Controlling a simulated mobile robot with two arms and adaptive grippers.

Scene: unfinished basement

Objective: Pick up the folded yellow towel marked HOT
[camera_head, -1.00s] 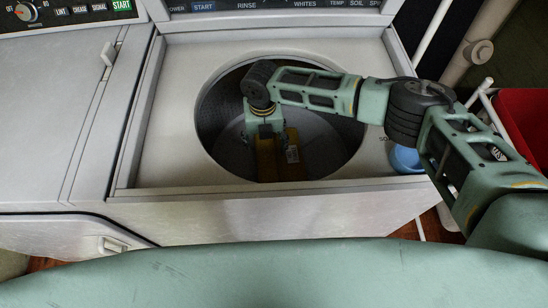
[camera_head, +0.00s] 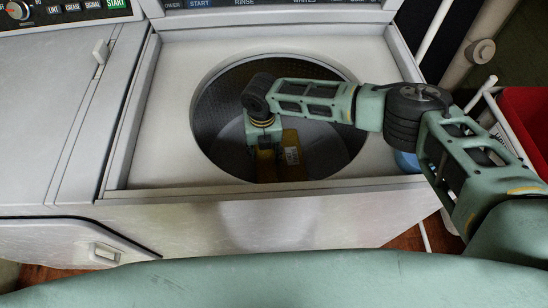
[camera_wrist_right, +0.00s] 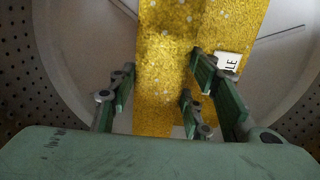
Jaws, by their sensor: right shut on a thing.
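Yellow towel cloth (camera_head: 290,160) is inside the round washer tub, on both sides of my right gripper's fingers. It also shows in the right wrist view as speckled yellow cloth (camera_wrist_right: 165,45). A white label (camera_wrist_right: 229,62) on its right part reads "LE" as far as it shows; I cannot read HOT. My right gripper (camera_head: 267,150) reaches down into the tub. In the right wrist view its fingers (camera_wrist_right: 160,88) are shut on the cloth between them. I cannot tell whether the labelled part is the same piece. My left gripper is not in view.
The perforated tub wall (camera_wrist_right: 20,75) shows at the sides. A blue object (camera_head: 406,161) sits at the washer's right edge, partly behind my arm. A red bin (camera_head: 525,115) stands at right.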

